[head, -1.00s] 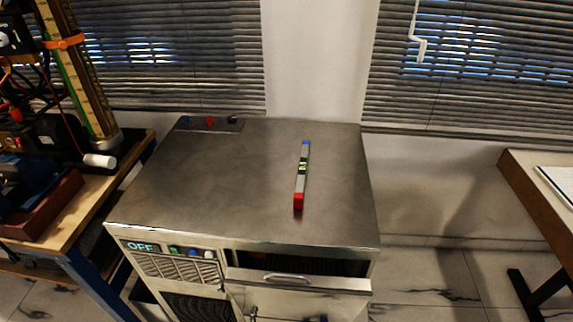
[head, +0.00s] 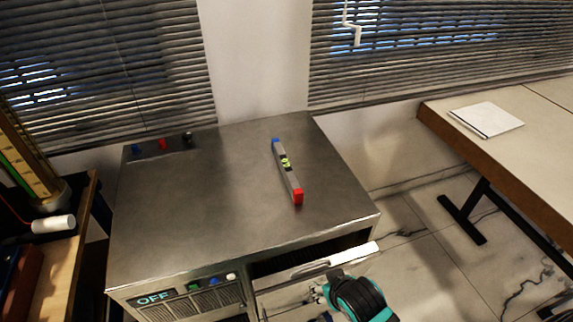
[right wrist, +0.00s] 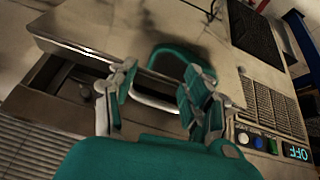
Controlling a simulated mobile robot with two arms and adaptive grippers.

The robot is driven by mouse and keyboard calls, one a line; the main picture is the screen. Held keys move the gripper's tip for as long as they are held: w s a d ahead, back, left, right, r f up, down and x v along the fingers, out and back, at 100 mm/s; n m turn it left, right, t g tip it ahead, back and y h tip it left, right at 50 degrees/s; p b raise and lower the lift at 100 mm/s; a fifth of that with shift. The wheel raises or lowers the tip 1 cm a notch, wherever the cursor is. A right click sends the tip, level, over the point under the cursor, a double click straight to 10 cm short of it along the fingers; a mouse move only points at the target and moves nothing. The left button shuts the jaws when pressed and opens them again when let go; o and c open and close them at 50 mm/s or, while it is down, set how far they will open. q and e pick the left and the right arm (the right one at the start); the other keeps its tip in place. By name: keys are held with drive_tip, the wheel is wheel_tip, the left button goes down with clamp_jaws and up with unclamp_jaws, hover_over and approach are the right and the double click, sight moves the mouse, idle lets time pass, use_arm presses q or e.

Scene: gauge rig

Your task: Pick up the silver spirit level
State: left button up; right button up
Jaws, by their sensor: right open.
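The silver spirit level (head: 287,172) lies flat on top of the steel cabinet (head: 200,190), right of its middle. It has a blue end at the back, a red end toward the front and a yellow-green vial between. My right gripper (head: 322,292) is low in front of the cabinet, below and apart from the level. In the right wrist view its two fingers (right wrist: 160,88) are spread open by the cabinet front, with a metal handle (right wrist: 155,101) showing between them. Whether they touch the handle I cannot tell. The level is not visible in that view. My left gripper is out of view.
A partly open drawer (head: 320,264) is at the cabinet front, near my right gripper. Small knobs (head: 162,144) stand at the back left of the top. A table with a white notepad (head: 486,119) stands right. The cabinet top around the level is clear.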

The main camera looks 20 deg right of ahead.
drive_tip(key=w+a+r+m+t, duration=0.1)
drive_tip(key=w+r+t, duration=0.6)
drive_tip(key=w+r, duration=1)
drive_tip(key=p, duration=0.2)
approach(286, 164)
drive_tip(key=x, duration=0.3)
drive_tip(key=shift+f, duration=0.15)
drive_tip(key=shift+p+x, duration=0.3)
drive_tip(key=shift+x, duration=2.9)
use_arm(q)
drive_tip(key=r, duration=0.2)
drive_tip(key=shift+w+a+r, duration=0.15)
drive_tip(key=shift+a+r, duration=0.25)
use_arm(e)
drive_tip(key=shift+c, duration=0.3)
clamp_jaws()
